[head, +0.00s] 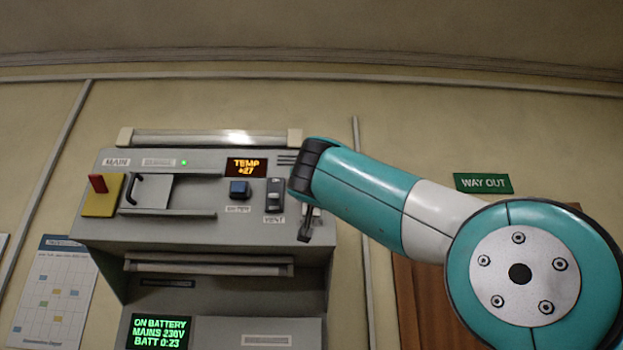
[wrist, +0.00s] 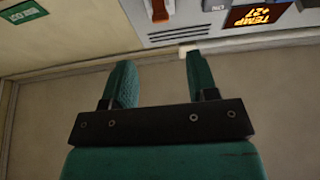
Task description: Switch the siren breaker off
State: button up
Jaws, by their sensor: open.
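No label reading siren is legible in either view. In the wrist view an orange-brown lever (wrist: 160,10) in a pale slot shows at the top edge, cut off by the frame; its label is not in view.
The console (head: 110,235) also carries a red lever (head: 97,184) on a yellow plate labelled MAIN, a grey cover with a black handle (head: 135,188), a blue button (head: 239,189) and a dark rocker (head: 274,195). A light bar (head: 210,137) runs along its top.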

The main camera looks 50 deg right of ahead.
jog(key=p+x, duration=0.6)
jog(key=x, duration=0.5)
jog(key=shift+f, duration=0.1)
